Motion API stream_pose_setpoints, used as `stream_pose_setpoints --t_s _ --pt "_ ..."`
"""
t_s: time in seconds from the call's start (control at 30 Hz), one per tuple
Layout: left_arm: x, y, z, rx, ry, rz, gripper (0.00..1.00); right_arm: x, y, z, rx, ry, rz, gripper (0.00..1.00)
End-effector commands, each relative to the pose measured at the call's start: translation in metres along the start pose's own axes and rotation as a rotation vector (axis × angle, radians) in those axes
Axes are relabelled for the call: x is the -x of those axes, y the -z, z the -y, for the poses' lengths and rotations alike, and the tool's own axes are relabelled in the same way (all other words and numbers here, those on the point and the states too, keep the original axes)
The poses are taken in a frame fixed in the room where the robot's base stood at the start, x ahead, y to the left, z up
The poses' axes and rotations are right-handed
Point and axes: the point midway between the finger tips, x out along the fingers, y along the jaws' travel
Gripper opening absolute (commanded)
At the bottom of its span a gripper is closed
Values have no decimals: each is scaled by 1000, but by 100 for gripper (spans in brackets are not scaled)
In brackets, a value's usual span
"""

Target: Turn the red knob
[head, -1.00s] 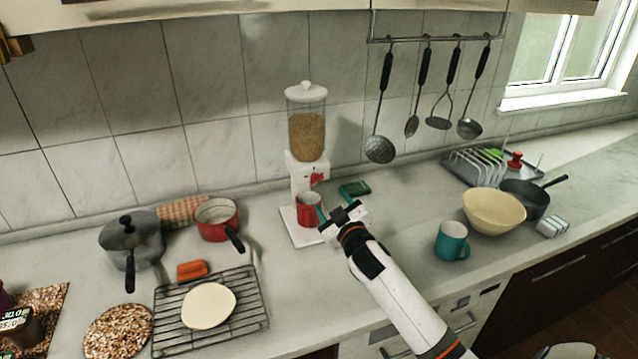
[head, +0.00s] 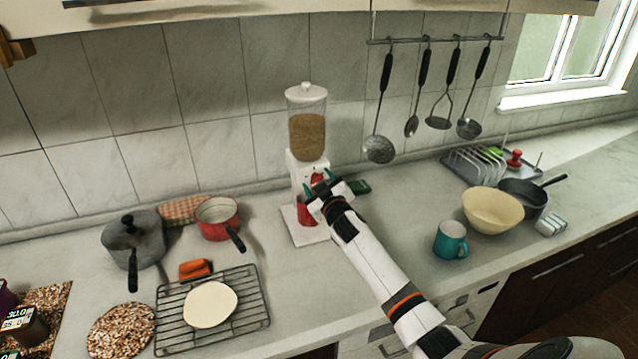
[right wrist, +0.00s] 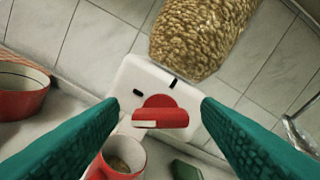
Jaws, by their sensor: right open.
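The red knob (right wrist: 160,111) is on the front of a white dispenser (head: 306,165) with a clear hopper of grain. In the head view the knob (head: 317,178) shows just above my right gripper. My right gripper (head: 317,188) is open in front of the dispenser. In the right wrist view its two green fingers (right wrist: 160,112) stand on either side of the knob, apart from it. A red mug (head: 304,214) stands on the dispenser's base, partly hidden by the gripper; it also shows in the wrist view (right wrist: 118,160). My left gripper is out of view.
A green sponge (head: 360,187) lies right of the dispenser. A teal mug (head: 451,240) and a cream bowl (head: 493,211) stand further right. A red saucepan (head: 217,219) and a grey pot (head: 133,240) stand left. Utensils hang on the wall.

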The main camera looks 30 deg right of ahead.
Motion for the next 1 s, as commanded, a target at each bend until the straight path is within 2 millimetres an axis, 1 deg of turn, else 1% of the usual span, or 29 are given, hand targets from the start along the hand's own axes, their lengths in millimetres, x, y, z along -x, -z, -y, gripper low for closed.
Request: stream_pose_setpoints --t_s 0.03,0.27,0.3,0.47,0.63,1.0 --pt "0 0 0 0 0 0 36 0 0 0 0 0 0 58" --pt "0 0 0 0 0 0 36 0 0 0 -1 0 0 21" --pt "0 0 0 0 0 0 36 0 0 0 -1 0 0 14" --pt "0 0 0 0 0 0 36 0 0 0 -8 0 0 14" --pt "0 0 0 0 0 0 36 0 0 0 -56 -1 0 14" --pt "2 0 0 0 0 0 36 0 0 1 -293 0 -1 14"
